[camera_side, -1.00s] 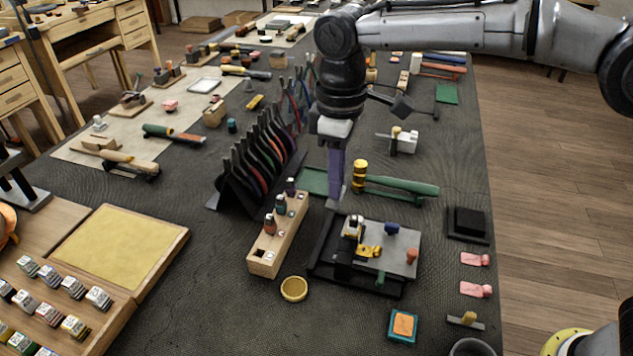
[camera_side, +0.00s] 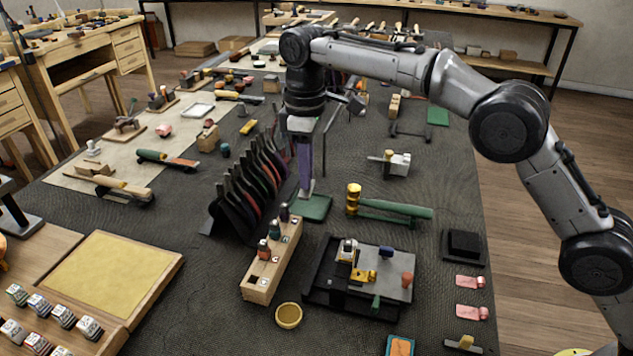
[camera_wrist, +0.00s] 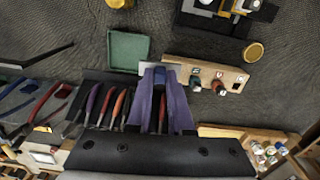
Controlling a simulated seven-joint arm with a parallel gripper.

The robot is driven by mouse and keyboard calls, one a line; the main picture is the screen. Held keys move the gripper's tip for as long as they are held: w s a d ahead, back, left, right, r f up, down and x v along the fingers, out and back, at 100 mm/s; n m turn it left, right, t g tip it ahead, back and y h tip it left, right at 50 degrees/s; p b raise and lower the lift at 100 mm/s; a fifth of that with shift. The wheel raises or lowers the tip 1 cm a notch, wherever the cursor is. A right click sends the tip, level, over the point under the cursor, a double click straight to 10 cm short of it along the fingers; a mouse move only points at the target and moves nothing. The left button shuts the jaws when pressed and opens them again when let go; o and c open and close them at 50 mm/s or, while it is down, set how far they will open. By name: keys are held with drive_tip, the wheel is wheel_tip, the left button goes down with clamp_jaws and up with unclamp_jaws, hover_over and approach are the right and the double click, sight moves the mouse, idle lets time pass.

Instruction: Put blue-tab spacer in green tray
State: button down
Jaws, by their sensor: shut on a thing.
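My gripper (camera_side: 305,180) points down, its purple fingers shut on a thin pale grey piece (camera_side: 308,193), which I take to be the blue-tab spacer; its tab is mostly hidden by the fingers. In the wrist view the gripper (camera_wrist: 161,80) shows the fingers close together, with a bluish bit between them. The green tray (camera_side: 318,209) is a shallow square on the dark mat. The held piece appears over or beside its back left part; I cannot tell the height or contact. In the wrist view the tray (camera_wrist: 128,48) looks empty, just left of the fingertips.
A rack of pliers (camera_side: 250,182) stands close on the left. A wooden stamp block (camera_side: 262,283) and a dark fixture (camera_side: 325,292) lie in front. A green-handled hammer (camera_side: 398,209) lies to the right. Another green square (camera_side: 438,115) lies farther back.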

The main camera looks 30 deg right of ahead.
drive_tip(key=shift+m, duration=0.5)
drive_tip(key=w+d+f, duration=0.2)
drive_tip(key=w+f, duration=0.1)
drive_tip(key=w+d+f, duration=0.1)
drive_tip(key=f, duration=0.1)
drive_tip(key=shift+w+d+f, duration=0.2)
drive_tip(key=shift+w+d, duration=0.05)
drive_tip(key=shift+w, duration=0.15)
drive_tip(key=shift+w+d+f, duration=0.1)
drive_tip(key=shift+d+f, duration=0.15)
drive_tip(key=shift+f, duration=1.75)
drive_tip(key=shift+f, duration=0.2)
drive_tip(key=c, duration=0.7)
unclamp_jaws()
drive_tip(key=shift+c, duration=0.2)
drive_tip(key=shift+c, duration=1.2)
drive_tip(key=shift+r, duration=0.1)
